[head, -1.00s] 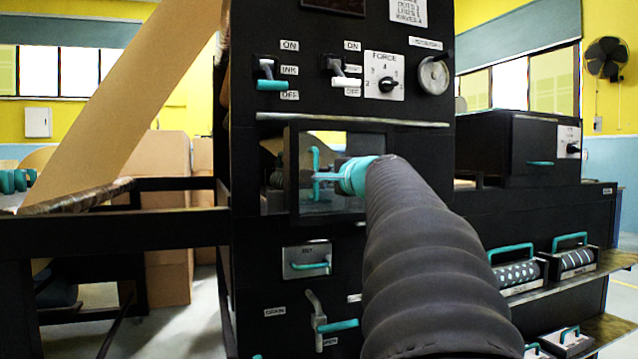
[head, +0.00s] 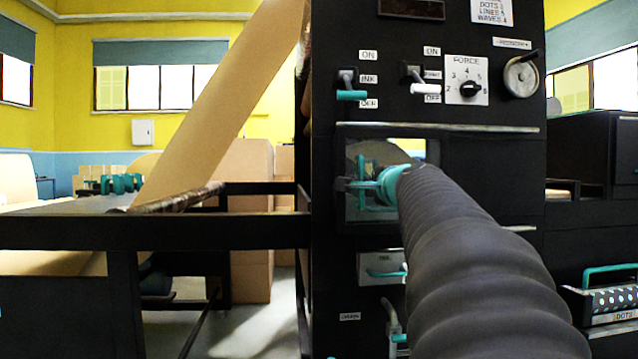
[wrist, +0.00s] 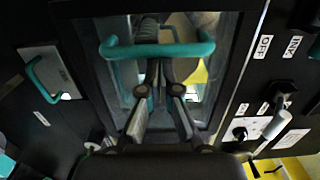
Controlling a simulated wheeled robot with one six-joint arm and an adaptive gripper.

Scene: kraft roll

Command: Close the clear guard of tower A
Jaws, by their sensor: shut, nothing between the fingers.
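The clear guard (head: 412,150) of the tower is a dark-framed window in the tower's black front, below the switches. It lies close to the front; I cannot tell whether it is fully flush. Its teal handle (head: 362,170) stands upright near the guard's left side. My gripper (head: 350,185) is shut and empty, right at the handle and in front of the pane. My arm hides the guard's lower right part. In the wrist view the guard's handle (wrist: 156,50) crosses above my fingertips (wrist: 158,72), with the pane behind. Contact is not clear.
Above the guard are two switches (head: 350,95), a force dial (head: 468,88) and a round crank (head: 520,76). Below it is a small drawer with a teal handle (head: 385,272). A brown paper web (head: 215,110) rises at the left over a black frame (head: 150,230).

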